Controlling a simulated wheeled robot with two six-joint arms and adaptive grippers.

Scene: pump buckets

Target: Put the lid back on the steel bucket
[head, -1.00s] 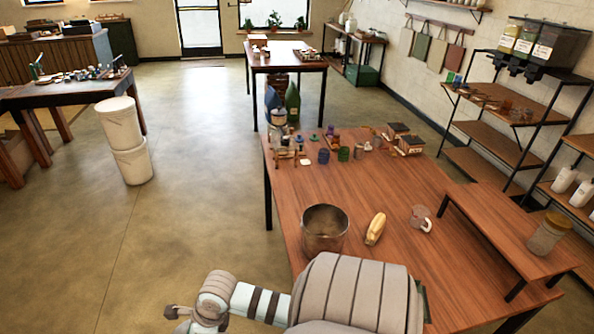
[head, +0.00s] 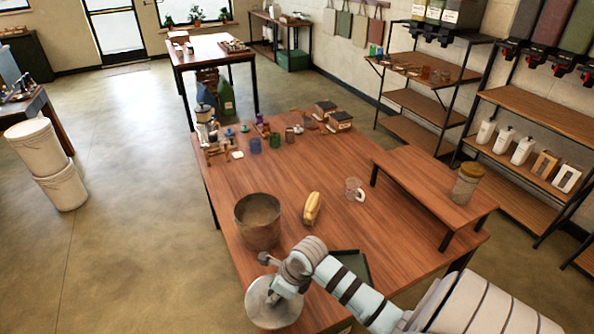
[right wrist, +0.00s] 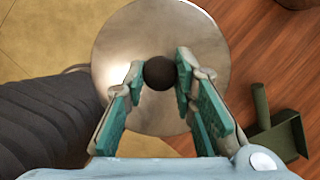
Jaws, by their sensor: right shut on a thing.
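The steel bucket (head: 258,222) stands open on the wooden table near its left front edge. The round steel lid (head: 268,312) is at the table's near left corner, in front of the bucket and apart from it. My right gripper (head: 278,284) is above the lid. In the right wrist view the fingers (right wrist: 160,75) are shut on the lid's black knob (right wrist: 160,72), and the lid (right wrist: 125,40) spreads out beneath them. Part of the lid is hidden by the gripper in the head view. My left gripper is not in view.
A yellow object (head: 312,208) and a clear mug (head: 353,189) stand right of the bucket. A green dustpan (right wrist: 280,138) lies right of the lid. A low wooden riser (head: 425,185) carries a jar (head: 467,184). Small items crowd the table's far end.

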